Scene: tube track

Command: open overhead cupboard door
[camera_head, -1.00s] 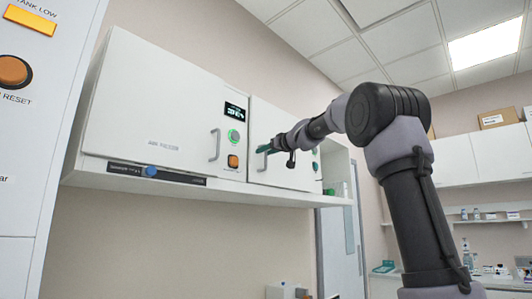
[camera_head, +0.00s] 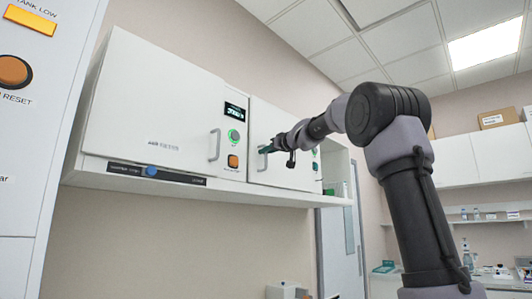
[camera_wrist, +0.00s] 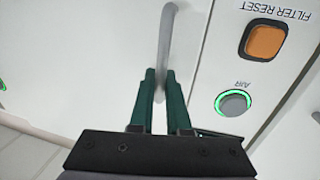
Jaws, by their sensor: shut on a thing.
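The white overhead cupboard door (camera_head: 285,172) on the right of the wall unit looks shut. Its grey vertical bar handle (camera_head: 262,163) stands near the door's left edge. My gripper (camera_head: 268,149) reaches it from the right, at the handle's upper part. In the wrist view, the handle (camera_wrist: 167,45) runs up from between my two green fingers (camera_wrist: 160,88). My gripper is shut on the handle; the exact contact is partly hidden by the fingers.
A control panel with a green button (camera_head: 234,136) and an orange button (camera_head: 233,161) is left of the handle. A second white door (camera_head: 150,100) with its own handle (camera_head: 214,145) is further left. A shelf ledge (camera_head: 130,182) runs below.

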